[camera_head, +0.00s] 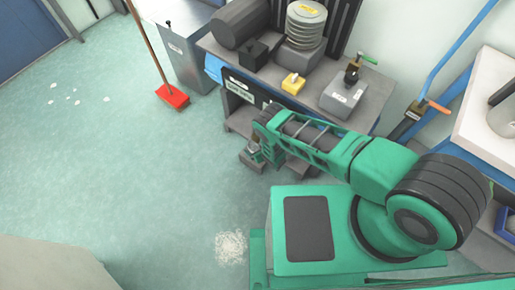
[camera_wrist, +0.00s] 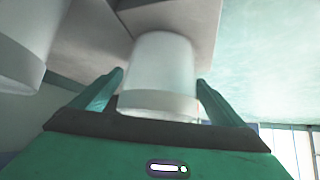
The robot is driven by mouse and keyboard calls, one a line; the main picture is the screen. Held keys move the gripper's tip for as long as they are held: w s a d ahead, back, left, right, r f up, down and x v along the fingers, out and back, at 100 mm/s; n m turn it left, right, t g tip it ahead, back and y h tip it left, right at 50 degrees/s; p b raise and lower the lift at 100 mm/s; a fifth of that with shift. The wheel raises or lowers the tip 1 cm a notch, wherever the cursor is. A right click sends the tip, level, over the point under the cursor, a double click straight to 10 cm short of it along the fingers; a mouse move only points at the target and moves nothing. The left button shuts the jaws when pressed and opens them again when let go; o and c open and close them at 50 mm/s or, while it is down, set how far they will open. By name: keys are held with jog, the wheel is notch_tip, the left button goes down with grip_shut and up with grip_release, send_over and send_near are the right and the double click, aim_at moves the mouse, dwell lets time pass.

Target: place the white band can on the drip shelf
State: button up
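I cannot tell which surface is the drip shelf.
The workbench (camera_head: 372,88) carries a grey box (camera_head: 343,97), a yellow block (camera_head: 293,84) and a coiled stack (camera_head: 306,24). A red broom (camera_head: 172,97) stands left of it. Floor at left is open, with white scraps (camera_head: 230,247) near my base.

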dwell(0.3)
jog(key=v, duration=1.2)
jog(key=shift+r, duration=0.15)
jog(key=shift+w, duration=0.1)
